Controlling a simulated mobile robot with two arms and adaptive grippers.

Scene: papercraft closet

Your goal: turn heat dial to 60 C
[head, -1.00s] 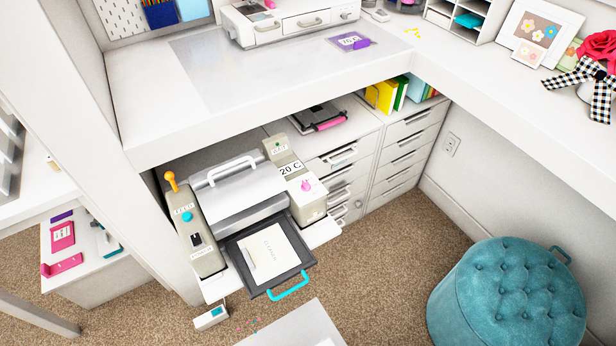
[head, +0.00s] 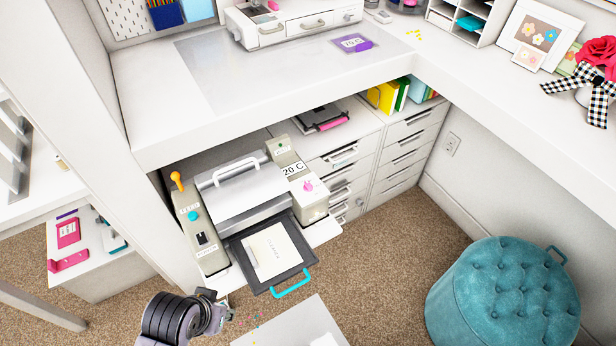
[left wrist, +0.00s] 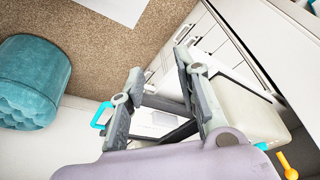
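The pink heat dial (head: 308,186) sits on top of the beige right-hand housing of a laminator-like machine (head: 240,185) on a low shelf. A label just behind the dial reads 20 C (head: 292,169). My left gripper (head: 222,305) is low at the front left of the machine, apart from it and well away from the dial. In the left wrist view its two fingers (left wrist: 158,62) are spread with nothing held between them. The dial cannot be made out in that view. My right gripper is not in view.
A dark tray (head: 245,272) with a teal handle (head: 291,284) and a white card sticks out of the machine's front. A yellow-orange lever (head: 177,180) stands at its left. The desk (head: 250,95) overhangs behind.

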